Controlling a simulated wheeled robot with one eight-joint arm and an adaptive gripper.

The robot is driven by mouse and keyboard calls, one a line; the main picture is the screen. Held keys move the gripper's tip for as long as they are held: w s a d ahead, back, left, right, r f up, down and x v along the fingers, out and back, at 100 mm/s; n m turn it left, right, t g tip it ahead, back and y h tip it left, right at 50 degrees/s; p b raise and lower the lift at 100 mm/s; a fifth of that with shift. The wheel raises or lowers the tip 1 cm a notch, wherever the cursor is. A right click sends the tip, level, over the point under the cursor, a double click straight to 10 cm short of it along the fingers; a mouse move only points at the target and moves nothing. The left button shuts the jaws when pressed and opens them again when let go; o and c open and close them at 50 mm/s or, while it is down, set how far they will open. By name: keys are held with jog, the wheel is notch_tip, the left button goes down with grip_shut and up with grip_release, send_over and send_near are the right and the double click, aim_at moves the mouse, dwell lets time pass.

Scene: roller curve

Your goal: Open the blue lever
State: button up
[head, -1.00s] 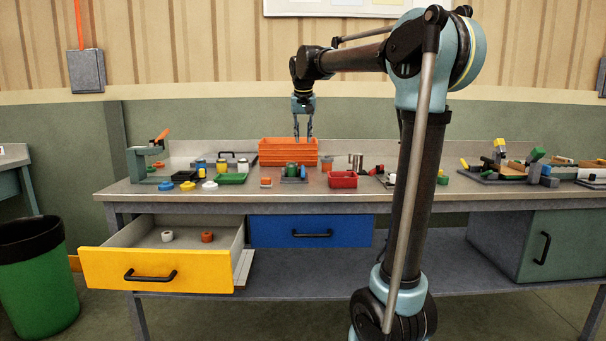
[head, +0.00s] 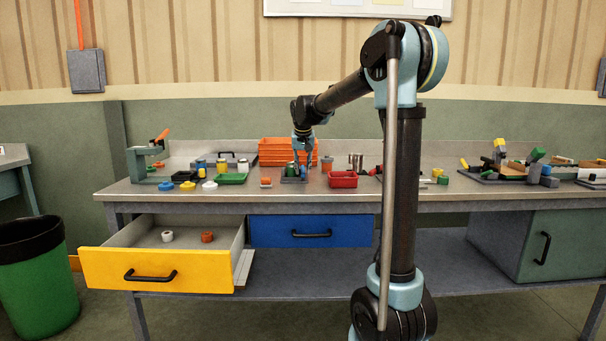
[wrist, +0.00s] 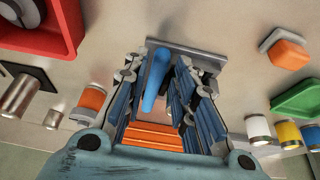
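The blue lever (wrist: 155,80) shows in the wrist view as a rounded blue bar by the grey base plate (wrist: 205,55). My gripper (wrist: 162,63) is open, with a finger on each side of the lever. The lever looks closer to the left finger in that view; whether they touch I cannot tell. In the head view my gripper (head: 303,163) is down at the small grey fixture (head: 291,180) on the workbench. The fixture has a green part (head: 290,169) on it, and the lever itself is not clear there.
A red tray (head: 343,180) is right of the fixture and orange crates (head: 275,152) stand behind it. An orange block (head: 266,183) and a green tray (head: 231,179) are to the left. The yellow drawer (head: 160,270) is pulled out; the blue drawer (head: 275,231) is closed.

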aim_at(302, 171)
jog(key=shift+x, duration=1.25)
jog(key=shift+c, duration=0.2)
grip_shut()
jog(key=shift+a, duration=0.1)
